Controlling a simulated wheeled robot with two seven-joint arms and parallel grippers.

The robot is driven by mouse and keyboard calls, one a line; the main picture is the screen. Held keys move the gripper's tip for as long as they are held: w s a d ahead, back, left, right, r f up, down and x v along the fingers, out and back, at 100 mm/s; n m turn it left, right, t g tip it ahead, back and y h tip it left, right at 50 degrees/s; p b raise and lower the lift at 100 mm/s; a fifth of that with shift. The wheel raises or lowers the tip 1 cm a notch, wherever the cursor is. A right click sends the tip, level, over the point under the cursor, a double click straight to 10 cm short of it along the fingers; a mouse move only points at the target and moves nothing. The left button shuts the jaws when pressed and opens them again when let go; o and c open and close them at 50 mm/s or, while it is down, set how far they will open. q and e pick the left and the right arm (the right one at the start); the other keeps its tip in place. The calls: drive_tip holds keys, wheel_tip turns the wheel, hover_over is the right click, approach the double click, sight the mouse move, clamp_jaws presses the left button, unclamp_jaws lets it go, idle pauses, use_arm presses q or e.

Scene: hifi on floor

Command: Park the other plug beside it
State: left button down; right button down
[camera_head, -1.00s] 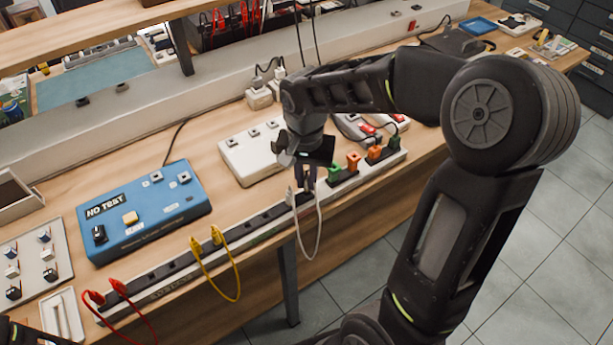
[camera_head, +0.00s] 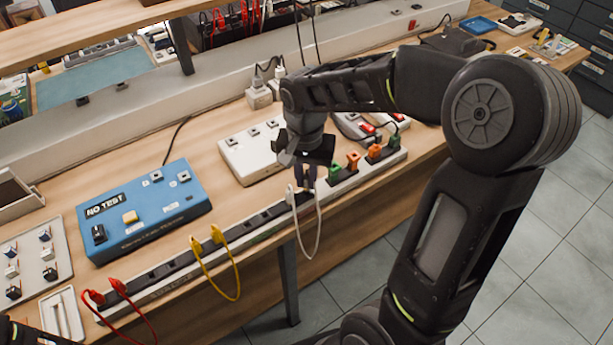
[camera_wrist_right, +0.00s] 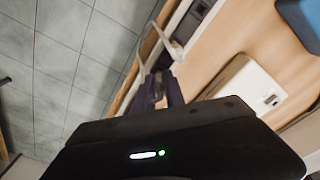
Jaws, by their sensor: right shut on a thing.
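The long power strip (camera_head: 165,270) runs along the bench's front edge. A white plug (camera_head: 290,196) stands in the strip, and its white cable (camera_head: 318,232) hangs in a loop over the edge. The loop's other end rises to my right gripper (camera_head: 307,186), which is shut on the other white plug, just right of the first and at the strip. The fingers mostly hide the held plug, so I cannot tell whether it is seated. In the right wrist view, the dark fingers (camera_wrist_right: 164,92) are close together near the white cable (camera_wrist_right: 143,68). My left gripper is not in view.
Yellow plugs (camera_head: 217,236) and red plugs (camera_head: 118,286) stand in the strip to the left. A green plug (camera_head: 334,173) and orange plugs (camera_head: 353,161) stand close on the right. A blue box (camera_head: 150,208) and a white box (camera_head: 245,160) lie behind the strip.

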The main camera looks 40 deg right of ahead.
drive_tip(key=shift+f+b, duration=0.85)
drive_tip(key=shift+f, duration=0.1)
idle(0.8)
idle(0.3)
drive_tip(key=c, duration=1.3)
unclamp_jaws()
drive_tip(key=r, duration=0.7)
drive_tip(key=shift+s+a+r, duration=0.2)
drive_tip(key=shift+r, duration=0.2)
drive_tip(key=shift+r+p, duration=1.9)
drive_tip(key=shift+r, duration=0.6)
